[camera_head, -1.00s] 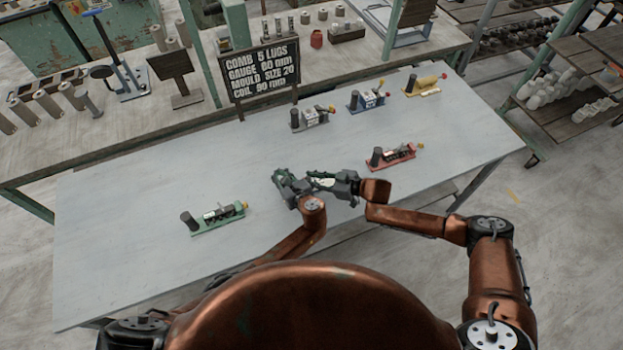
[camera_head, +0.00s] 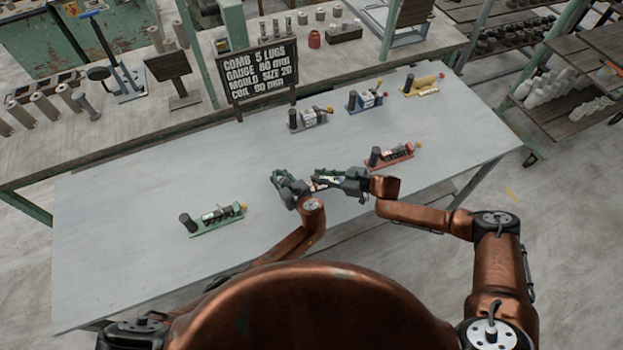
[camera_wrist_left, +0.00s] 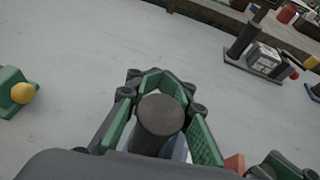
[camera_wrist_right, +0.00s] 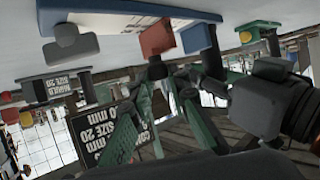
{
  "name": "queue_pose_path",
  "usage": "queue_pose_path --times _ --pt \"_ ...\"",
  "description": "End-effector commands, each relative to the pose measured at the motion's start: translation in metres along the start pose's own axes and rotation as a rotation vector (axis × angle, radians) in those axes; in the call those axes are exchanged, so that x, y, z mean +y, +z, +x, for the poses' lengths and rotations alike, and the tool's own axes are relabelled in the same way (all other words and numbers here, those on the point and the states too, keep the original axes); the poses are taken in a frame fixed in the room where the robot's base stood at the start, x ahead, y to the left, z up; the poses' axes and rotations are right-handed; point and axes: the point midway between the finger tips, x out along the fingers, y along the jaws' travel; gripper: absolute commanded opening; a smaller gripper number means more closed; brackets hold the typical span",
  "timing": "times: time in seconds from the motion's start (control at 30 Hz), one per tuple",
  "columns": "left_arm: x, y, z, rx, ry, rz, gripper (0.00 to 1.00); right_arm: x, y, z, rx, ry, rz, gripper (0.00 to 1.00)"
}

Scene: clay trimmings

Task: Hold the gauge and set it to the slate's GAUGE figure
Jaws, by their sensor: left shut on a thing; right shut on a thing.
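My left gripper (camera_head: 288,182) is shut on the dark grey cylindrical handle (camera_wrist_left: 160,115) of a gauge, above the middle of the table. My right gripper (camera_head: 330,181) is just to its right, shut on a part of the same gauge; its fingers hide most of that grip. In the right wrist view the gauge has a pale blue-white bar (camera_wrist_right: 115,20), a red block (camera_wrist_right: 157,38) by my fingertips and a blue block (camera_wrist_right: 196,38). Its scale is unreadable. The black slate (camera_head: 258,75) has a GAUGE line that looks like 80 mm, slightly blurred.
On the pale table (camera_head: 130,270) stand a green device (camera_head: 216,220) at left, a red one (camera_head: 390,156) at right, and grey (camera_head: 308,118), blue (camera_head: 366,98) and yellow (camera_head: 421,86) ones behind. A cluttered bench lies beyond. The table's front left is clear.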

Motion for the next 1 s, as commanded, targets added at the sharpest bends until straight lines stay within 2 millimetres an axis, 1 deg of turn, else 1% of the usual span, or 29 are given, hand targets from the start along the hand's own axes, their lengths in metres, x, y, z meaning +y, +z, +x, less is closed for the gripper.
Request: queue_pose_path --times 0.03,0.1,0.37,0.4,0.6,0.63,0.87,1.0 --pt "0.0011 0.0006 0.0005 -0.001 0.003 0.0 0.0 0.0067 0.0021 -0.0052 -0.003 0.004 -0.001 0.0" --pt "0.0012 0.0006 0.0005 -0.001 0.003 0.0 0.0 0.0088 0.0031 -0.0074 -0.003 0.004 0.0 0.0" --pt "0.0013 0.0006 0.0005 -0.002 0.004 0.001 0.0 0.009 0.0034 -0.0076 -0.003 0.004 0.001 0.0" --pt "0.0014 0.0006 0.0005 -0.002 0.004 0.001 0.0 0.0089 0.0033 -0.0076 -0.003 0.004 0.001 0.19" --pt "0.0011 0.0005 0.0003 -0.002 0.003 0.001 0.0 0.0083 0.0031 -0.0073 -0.002 0.003 0.001 0.32" --pt "0.001 0.0005 0.0003 -0.002 0.003 0.001 0.0 0.0082 0.003 -0.0072 -0.002 0.003 0.001 0.34" --pt "0.0006 0.0004 0.0001 -0.001 0.002 0.001 0.0 0.0078 0.0029 -0.0071 -0.002 0.002 0.001 0.34" --pt "0.0005 0.0004 0.0 -0.001 0.001 0.001 0.0 0.0084 0.0034 -0.014 -0.002 0.003 0.002 0.34"
